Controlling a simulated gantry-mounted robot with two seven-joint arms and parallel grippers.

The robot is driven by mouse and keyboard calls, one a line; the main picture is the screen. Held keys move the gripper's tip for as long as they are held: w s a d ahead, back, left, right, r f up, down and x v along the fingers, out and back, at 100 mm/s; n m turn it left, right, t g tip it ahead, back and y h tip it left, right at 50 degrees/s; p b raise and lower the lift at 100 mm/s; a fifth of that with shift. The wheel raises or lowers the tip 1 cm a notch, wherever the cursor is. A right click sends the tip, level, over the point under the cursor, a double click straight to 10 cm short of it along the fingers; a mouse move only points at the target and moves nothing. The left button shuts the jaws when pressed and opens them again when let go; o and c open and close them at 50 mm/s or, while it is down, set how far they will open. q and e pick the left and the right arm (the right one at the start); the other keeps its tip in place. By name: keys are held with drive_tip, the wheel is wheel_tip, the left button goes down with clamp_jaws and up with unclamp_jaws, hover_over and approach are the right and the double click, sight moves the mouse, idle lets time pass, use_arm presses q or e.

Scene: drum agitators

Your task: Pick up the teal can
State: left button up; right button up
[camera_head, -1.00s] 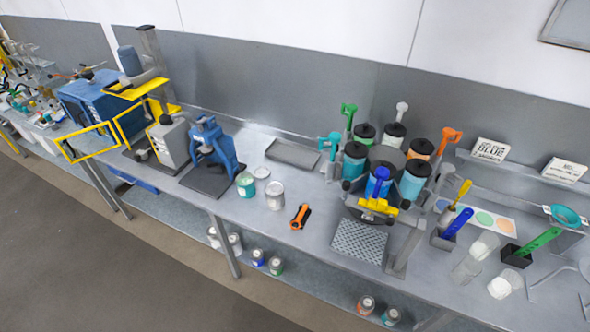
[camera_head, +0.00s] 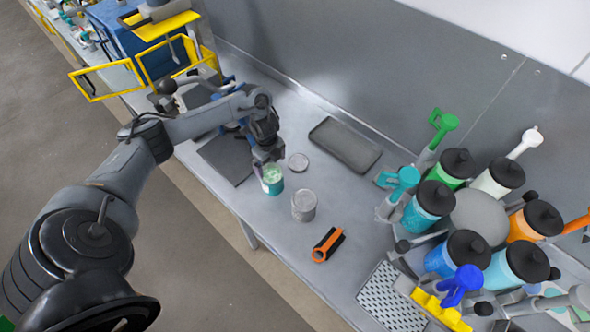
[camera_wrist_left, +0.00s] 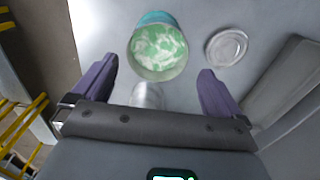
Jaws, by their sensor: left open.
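The teal can (camera_head: 272,182) stands upright and open on the grey bench in the head view, with pale green and white contents. In the left wrist view the teal can (camera_wrist_left: 159,50) shows from above, ahead of the fingers. My left gripper (camera_head: 265,163) is over the can's far side in the head view, its fingertips partly hidden. In the left wrist view the purple fingers of my left gripper (camera_wrist_left: 152,85) are apart and nothing is between their tips. I cannot tell whether a finger touches the can. My right gripper is in neither view.
A silver can (camera_head: 304,205) stands close to the right of the teal can. A round lid (camera_head: 298,162) lies behind it. An orange and black tool (camera_head: 328,244) and a grey tray (camera_head: 345,145) lie further right. Several lidded containers crowd the bench's right side.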

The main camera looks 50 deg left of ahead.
use_arm(q)
wheel_tip(320, 180, down, 5)
drive_tip(key=b, duration=0.1)
hover_over(272, 178)
drive_tip(key=s+d, duration=0.2)
drive_tip(key=d, duration=0.1)
drive_tip(key=shift+w+f, duration=0.15)
drive_tip(key=shift+f, duration=2.55)
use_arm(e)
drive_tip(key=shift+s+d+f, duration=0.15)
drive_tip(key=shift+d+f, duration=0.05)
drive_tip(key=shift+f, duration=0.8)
use_arm(q)
drive_tip(key=c, duration=1.1)
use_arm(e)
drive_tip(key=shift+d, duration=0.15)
use_arm(q)
drive_tip(key=shift+r, duration=0.25)
